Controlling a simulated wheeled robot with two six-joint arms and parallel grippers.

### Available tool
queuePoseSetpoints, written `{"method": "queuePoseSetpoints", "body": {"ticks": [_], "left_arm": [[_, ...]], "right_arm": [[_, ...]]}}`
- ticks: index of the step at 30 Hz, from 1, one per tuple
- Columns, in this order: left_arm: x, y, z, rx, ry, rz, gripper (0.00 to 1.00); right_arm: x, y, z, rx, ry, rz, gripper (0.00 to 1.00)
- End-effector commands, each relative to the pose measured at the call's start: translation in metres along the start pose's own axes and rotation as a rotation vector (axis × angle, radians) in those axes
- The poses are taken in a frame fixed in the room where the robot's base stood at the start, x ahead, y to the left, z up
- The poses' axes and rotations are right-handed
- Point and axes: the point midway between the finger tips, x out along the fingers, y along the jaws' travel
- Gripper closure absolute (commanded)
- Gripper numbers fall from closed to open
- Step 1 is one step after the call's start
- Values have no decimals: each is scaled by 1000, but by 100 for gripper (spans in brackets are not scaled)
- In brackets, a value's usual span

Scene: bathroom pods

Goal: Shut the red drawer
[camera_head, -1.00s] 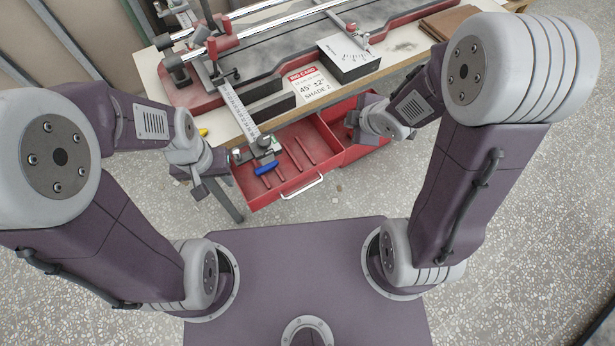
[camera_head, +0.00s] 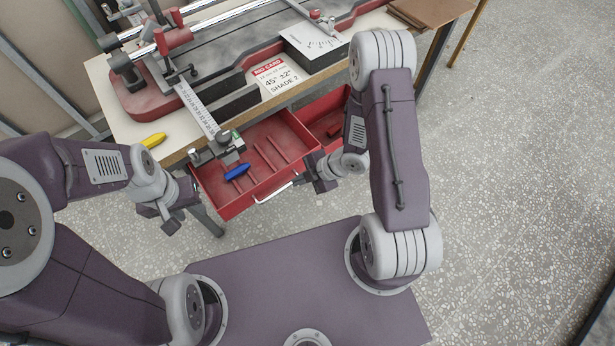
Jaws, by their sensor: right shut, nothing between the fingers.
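The red drawer (camera_head: 224,204) is pulled out from under the workbench. It has a left and a right compartment and a pale bar handle (camera_head: 276,190) on its front. My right gripper (camera_head: 318,182) is shut and empty, close to the drawer's front right of the handle; I cannot tell whether it touches. My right arm hides part of the drawer's right end. My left gripper (camera_head: 166,218) hangs left of the drawer, apart from it; its finger opening is not clear.
The workbench (camera_head: 118,85) carries a cutting machine, a ruler arm (camera_head: 197,108), a red-and-white card (camera_head: 275,80) and a yellow object (camera_head: 153,140). A blue-handled part (camera_head: 237,172) shows over the drawer's left compartment. The speckled floor (camera_head: 510,170) at right is clear.

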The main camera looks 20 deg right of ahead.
Motion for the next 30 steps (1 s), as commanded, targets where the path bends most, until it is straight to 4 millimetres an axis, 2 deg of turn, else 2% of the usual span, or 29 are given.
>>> {"method": "queuePoseSetpoints", "body": {"ticks": [1, 3, 6, 9, 25, 30], "left_arm": [[5, 0, 0, 0, 0, 0, 64], [5, 0, 1, 0, 0, 0, 64], [-2, 0, 0, 0, 0, 0, 64], [-3, 0, 0, 0, 0, 0, 64], [-4, 0, 0, 0, 0, 0, 64], [-10, 0, -1, 0, 0, 0, 64]], "right_arm": [[13, -2, 0, -2, 3, -3, 100], [24, 2, 0, -3, 2, 0, 100], [28, 20, -1, -3, 1, 3, 100], [34, 30, -1, -3, 1, 2, 100], [38, 37, 0, 1, 0, 1, 100], [44, 51, -1, -3, 1, 3, 100]]}}
